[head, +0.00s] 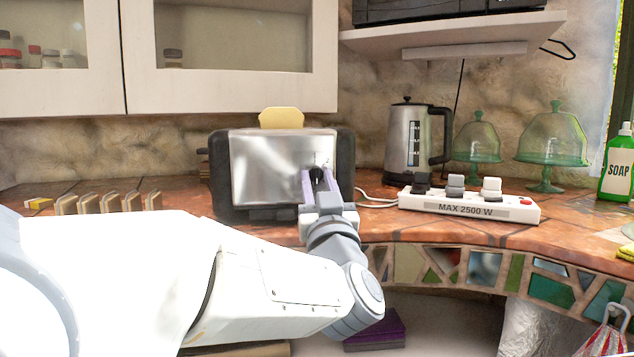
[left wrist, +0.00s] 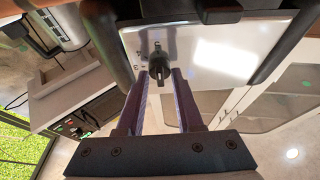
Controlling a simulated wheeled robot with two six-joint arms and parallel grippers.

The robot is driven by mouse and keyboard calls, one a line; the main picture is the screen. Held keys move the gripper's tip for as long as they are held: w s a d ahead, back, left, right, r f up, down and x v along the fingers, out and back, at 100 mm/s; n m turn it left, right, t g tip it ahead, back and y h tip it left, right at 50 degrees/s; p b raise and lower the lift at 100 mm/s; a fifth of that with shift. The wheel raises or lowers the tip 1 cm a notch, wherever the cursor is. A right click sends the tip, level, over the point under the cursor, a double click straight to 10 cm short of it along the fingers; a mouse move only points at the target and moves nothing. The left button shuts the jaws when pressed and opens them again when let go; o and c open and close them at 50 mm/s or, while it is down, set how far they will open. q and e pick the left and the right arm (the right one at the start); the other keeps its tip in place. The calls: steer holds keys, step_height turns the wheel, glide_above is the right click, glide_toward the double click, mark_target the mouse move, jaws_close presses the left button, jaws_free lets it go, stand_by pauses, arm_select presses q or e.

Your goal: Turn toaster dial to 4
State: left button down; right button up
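The toaster (head: 265,160) has a shiny steel front and dark ends, and stands on the mosaic counter with a slice of bread (head: 281,118) showing at its top. My left gripper (head: 317,178) is at the toaster's right front. In the left wrist view its two fingers (left wrist: 161,74) are apart, with the dial's knob between or just beyond the tips; I see no firm contact. My right gripper is not in view.
A power strip (head: 468,207) with several plugs lies right of the toaster. Behind it stand a kettle (head: 406,145) and two green glass domes (head: 552,137). Bread slices in a row (head: 110,203) are at left. A soap bottle (head: 617,165) is at far right.

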arm_select(q)
steer(key=shift+n, duration=0.5)
steer(key=n+y, duration=0.1)
steer(key=n, duration=0.1)
steer(key=n+g+y+b, duration=0.1)
steer(key=n, duration=0.1)
steer(key=shift+d+y, duration=0.2)
steer(key=shift+y, duration=0.1)
steer(key=n+g+y, duration=0.1)
steer(key=n, duration=0.2)
steer(key=n+g+y, duration=0.1)
steer(key=n, duration=0.3)
steer(key=shift+d+y+b, duration=0.1)
steer(key=shift+y+b, duration=0.25)
steer(key=shift+y, duration=0.05)
steer(key=shift+n, duration=0.4)
steer(key=c, duration=0.6)
jaws_free()
steer(key=shift+r, duration=0.1)
steer(key=shift+o, duration=0.2)
steer(key=b+v, duration=0.3)
steer(key=v, duration=0.7)
steer(key=shift+s+d, duration=0.15)
steer(key=shift+s, duration=0.05)
